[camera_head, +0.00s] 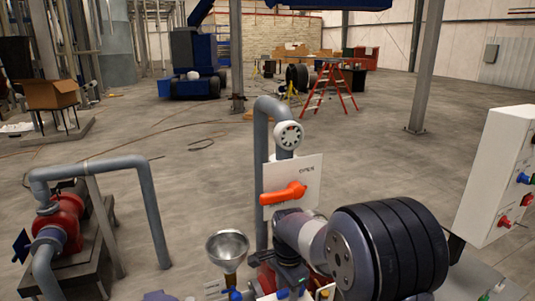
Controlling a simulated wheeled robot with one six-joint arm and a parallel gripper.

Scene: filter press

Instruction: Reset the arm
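A dark, jaw-like part (290,268) below the grey-purple cylinder near the bottom centre may be my gripper. Its fingertips cannot be made out, and I see nothing clearly held. The cylinder and the large black ribbed drum beside it fill the lower right and may be parts of my arm. Behind them, an orange valve handle (284,194) lies nearly level across a white plate (305,172) marked OPEN.
A metal funnel (227,246) stands left of the cylinder. A red pump (62,222) with grey pipes is at the left. A white control box (497,175) with coloured knobs is at the right. Open concrete floor lies behind, with a red ladder (330,88) and a post (426,70).

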